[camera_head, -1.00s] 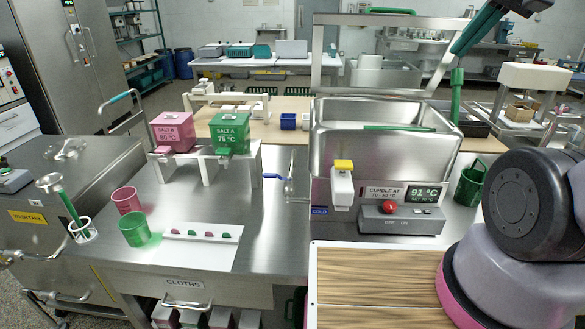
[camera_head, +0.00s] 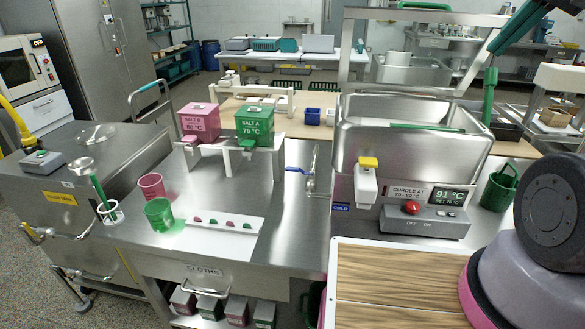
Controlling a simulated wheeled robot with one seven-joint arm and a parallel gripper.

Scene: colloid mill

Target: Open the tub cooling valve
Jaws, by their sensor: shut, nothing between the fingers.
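The steel tub (camera_head: 411,158) stands on the bench right of centre. A small valve with a blue lever handle (camera_head: 298,170) sits just left of the tub, beside a short upright steel pipe (camera_head: 313,170). The lever lies roughly level and points left. A blue "COLD" label (camera_head: 341,207) is on the tub's lower front left. A white spout with a yellow top (camera_head: 367,180) is on the tub's front. My gripper is not in view; only a grey and pink part of my arm shows at lower right, well apart from the valve.
The salt A box (camera_head: 255,128) and salt B box (camera_head: 199,121) stand on a raised stand left of the valve. A control box with a red knob (camera_head: 412,208) sits before the tub. A wooden board (camera_head: 390,285) lies in front. Bare steel lies before the valve.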

